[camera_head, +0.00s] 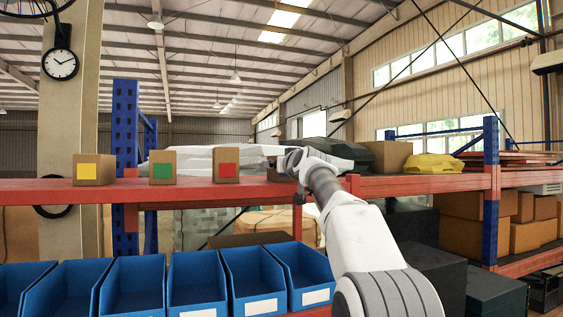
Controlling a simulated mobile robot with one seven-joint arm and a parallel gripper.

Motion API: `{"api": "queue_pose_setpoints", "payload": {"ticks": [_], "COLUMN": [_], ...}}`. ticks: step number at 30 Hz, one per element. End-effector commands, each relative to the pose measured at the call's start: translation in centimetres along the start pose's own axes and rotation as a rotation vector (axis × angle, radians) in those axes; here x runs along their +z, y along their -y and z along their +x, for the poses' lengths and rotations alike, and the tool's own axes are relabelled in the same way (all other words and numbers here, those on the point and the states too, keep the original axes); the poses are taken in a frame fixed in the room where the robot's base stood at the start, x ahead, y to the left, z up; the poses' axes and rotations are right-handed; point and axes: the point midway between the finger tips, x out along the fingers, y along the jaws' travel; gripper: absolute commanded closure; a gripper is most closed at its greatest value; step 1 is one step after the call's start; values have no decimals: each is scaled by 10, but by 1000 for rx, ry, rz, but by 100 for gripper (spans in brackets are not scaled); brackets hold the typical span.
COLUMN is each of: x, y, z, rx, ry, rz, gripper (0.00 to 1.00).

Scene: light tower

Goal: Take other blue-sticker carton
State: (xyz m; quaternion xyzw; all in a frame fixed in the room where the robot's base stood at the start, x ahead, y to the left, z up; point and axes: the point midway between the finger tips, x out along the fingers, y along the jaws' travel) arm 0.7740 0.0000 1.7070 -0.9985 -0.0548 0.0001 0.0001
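Three cartons stand in a row on the red shelf (250,192): a yellow-sticker carton (94,169), a green-sticker carton (162,168) and a red-sticker carton (226,164) to their right. I see no blue sticker on any carton in this view. My white and grey arm rises from the bottom right to the shelf edge, just right of the red-sticker carton. I cannot make out my gripper's fingers or anything held in them. My arm covers part of the shelf there.
Several blue bins (195,283) stand in a row below the shelf. A plain cardboard box (388,156) and a yellow bag (432,163) sit farther right. Blue uprights (125,125) frame the racks. The shelf front left of the yellow-sticker carton is bare.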

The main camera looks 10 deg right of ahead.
Motion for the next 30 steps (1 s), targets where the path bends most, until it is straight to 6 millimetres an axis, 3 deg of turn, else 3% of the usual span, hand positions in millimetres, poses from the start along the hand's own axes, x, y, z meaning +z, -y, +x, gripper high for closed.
{"api": "queue_pose_setpoints", "payload": {"ticks": [10,24,30], "x": [1,1,0], "y": [0,0,0], "z": [5,5,4], "rx": [0,0,0], "ry": [0,0,-1], "rz": [0,-1,-1], "gripper": [2,86,89]}}
